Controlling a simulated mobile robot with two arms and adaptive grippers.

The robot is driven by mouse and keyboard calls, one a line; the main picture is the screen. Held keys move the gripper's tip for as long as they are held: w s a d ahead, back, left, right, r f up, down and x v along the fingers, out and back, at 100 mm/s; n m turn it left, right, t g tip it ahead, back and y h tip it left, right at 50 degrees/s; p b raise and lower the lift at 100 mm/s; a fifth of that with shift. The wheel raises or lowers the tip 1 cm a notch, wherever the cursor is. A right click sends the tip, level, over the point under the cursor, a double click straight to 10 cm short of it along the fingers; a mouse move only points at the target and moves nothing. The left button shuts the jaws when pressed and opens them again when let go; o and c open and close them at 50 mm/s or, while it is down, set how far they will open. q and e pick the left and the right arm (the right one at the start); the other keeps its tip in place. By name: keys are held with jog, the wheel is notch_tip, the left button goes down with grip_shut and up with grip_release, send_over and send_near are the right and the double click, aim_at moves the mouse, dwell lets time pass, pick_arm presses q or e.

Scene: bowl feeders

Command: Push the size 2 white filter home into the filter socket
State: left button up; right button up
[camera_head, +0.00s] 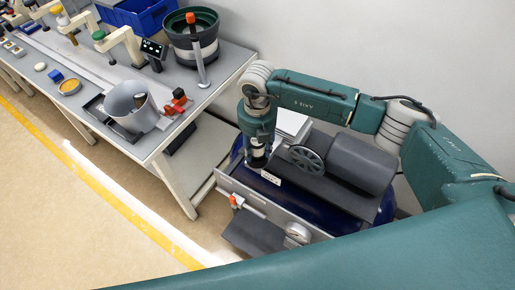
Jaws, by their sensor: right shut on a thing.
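My right gripper (257,157) points straight down over the near left part of the dark blue compressor (230,170). It is shut on a small pale thing that looks like the white filter; the gripper hides most of it, and its size mark cannot be read. The filter socket is hidden beneath the gripper, so I cannot tell how deep the filter sits. My left gripper is not in view.
A black motor (362,163) and a spoked flywheel (306,160) stand right of the gripper. A gauge (298,234) and a red-tipped valve (238,200) are at the front. The workbench (172,141) with bowl feeders is at left; the floor (75,215) in front is clear.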

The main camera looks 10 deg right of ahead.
jog(key=shift+s+f+b, duration=0.2)
jog(key=shift+s+f, duration=0.1)
jog(key=shift+f, duration=0.25)
jog(key=shift+s+f+b, duration=0.2)
jog(key=shift+s+f, duration=0.1)
jog(key=shift+f, duration=0.2)
jog(key=o, duration=1.4)
jog(key=shift+w, duration=0.1)
jog(key=shift+c, duration=0.2)
jog(key=shift+w+f, duration=0.2)
jog(key=shift+w, duration=0.15)
jog(key=shift+s+r, duration=0.1)
jog(key=o, duration=0.8)
jog(key=shift+o, duration=0.2)
jog(key=shift+w, duration=0.2)
jog(key=shift+r, duration=0.1)
